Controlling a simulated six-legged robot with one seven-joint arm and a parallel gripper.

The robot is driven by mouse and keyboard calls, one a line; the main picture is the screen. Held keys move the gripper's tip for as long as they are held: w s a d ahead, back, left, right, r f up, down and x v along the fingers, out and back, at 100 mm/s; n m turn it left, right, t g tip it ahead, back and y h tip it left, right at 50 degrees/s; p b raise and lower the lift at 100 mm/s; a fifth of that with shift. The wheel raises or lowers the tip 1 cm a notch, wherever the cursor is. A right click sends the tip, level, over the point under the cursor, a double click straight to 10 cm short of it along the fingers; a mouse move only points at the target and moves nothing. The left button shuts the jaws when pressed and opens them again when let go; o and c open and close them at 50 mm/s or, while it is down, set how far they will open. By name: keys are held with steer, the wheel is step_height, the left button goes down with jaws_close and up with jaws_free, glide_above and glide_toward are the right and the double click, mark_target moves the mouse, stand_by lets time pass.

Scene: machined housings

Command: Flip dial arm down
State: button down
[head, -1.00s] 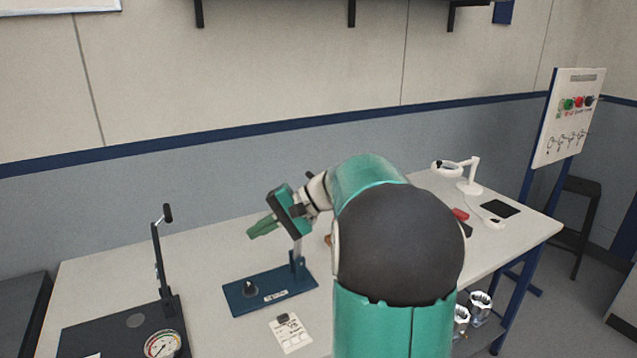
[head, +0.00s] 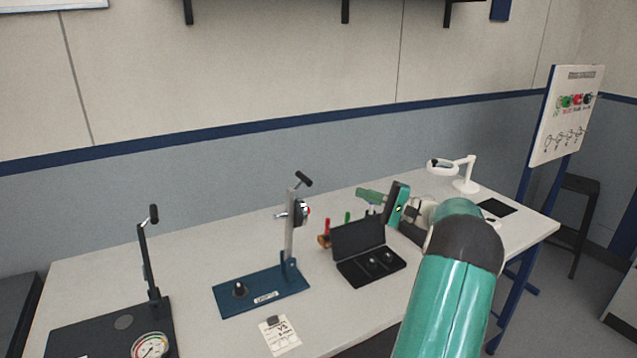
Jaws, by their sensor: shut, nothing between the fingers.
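The dial arm (head: 290,232) is a grey upright arm hinged on a blue base plate (head: 262,291) with a dark knob and a label. It stands raised, nearly vertical. A dial (head: 304,212) is fixed near its upper end, and a dark handle (head: 304,179) sits at its top. My gripper (head: 362,194) is to the right of the arm, apart from it, with its green fingers pointing left. The fingers look shut, with nothing visible between them. My gripper appears above and beyond an open black case in the picture.
The open black case (head: 371,273) stands right of the blue base. A paper tag (head: 280,336) lies in front. Another fixture with a raised black arm (head: 146,262) and a gauge (head: 150,346) is at left. A white magnifier lamp (head: 466,186) stands at right. Small tools lie behind the case.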

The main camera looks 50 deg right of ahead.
steer(key=shift+s+r, duration=0.1)
steer(key=shift+s, duration=0.15)
steer(key=shift+w, duration=0.15)
steer(key=s+a+x, duration=0.1)
steer(key=a+x, duration=0.1)
steer(key=x, duration=1)
steer(key=shift+a+r, duration=0.35)
steer(key=shift+a, duration=0.1)
steer(key=shift+w+a, duration=0.1)
